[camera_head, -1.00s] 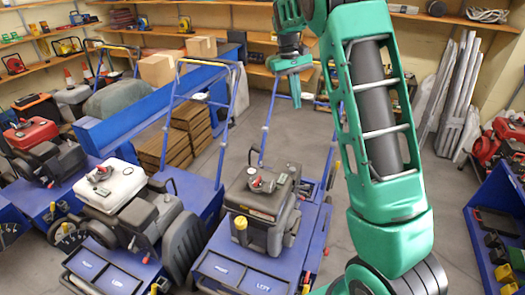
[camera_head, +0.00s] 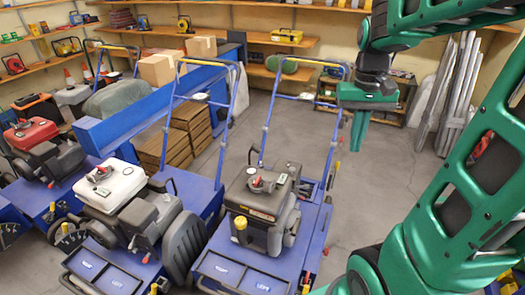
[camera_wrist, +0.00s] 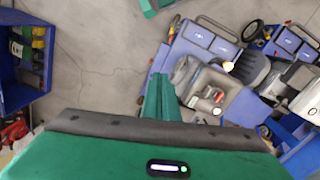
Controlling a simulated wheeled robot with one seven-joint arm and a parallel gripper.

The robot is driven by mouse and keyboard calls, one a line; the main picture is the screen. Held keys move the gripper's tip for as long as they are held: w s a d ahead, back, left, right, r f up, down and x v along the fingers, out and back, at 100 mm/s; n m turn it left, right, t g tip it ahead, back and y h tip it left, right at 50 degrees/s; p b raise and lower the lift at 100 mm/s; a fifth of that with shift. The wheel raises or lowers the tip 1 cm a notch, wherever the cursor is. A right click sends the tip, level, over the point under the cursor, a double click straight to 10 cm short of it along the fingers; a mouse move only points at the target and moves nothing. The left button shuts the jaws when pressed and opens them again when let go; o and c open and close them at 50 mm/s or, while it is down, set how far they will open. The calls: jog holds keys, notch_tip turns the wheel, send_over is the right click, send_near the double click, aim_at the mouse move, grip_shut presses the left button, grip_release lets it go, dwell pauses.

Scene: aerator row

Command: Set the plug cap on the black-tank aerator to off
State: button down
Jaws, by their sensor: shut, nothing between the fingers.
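The black-tank aerator (camera_head: 264,200) stands on the floor in the middle of the head view, a blue machine with a dark engine and tank. A small grey fitting with red on it (camera_head: 262,184) sits on its tank top. A yellow knob (camera_head: 239,224) is on the engine's front. I cannot tell which small part is the plug cap or its setting. In the wrist view the aerator (camera_wrist: 214,88) is right of the fingers. My gripper (camera_head: 358,147) is shut and empty, pointing down in the air, apart from the machine. Its fingers (camera_wrist: 160,92) also show in the wrist view.
A white-tank aerator (camera_head: 112,187) stands close on the left, a red-tank one (camera_head: 30,132) farther left. The black-tank aerator's blue handle (camera_head: 300,62) rises behind it. Grey floor (camera_head: 375,190) is open to the right.

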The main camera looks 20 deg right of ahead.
jog(key=w+f+m+t, duration=0.1)
jog(key=w+f+m, duration=0.6)
jog(key=w+f, duration=0.35)
jog(key=m+t+y, duration=0.6)
jog(key=m+y, duration=0.1)
jog(key=m, duration=0.7)
send_near(252, 150)
jog(key=shift+w+a+f, duration=0.15)
jog(key=shift+w+f, duration=0.1)
jog(key=shift+f, duration=0.5)
jog(key=shift+w+a+f, duration=0.15)
jog(key=shift+w+f, duration=0.1)
jog(key=shift+f, duration=0.5)
jog(key=shift+w+a+f, duration=0.15)
jog(key=shift+w+f, duration=0.1)
jog(key=shift+f, duration=0.55)
jog(key=shift+w+d+r, duration=0.1)
jog(key=shift+d, duration=0.05)
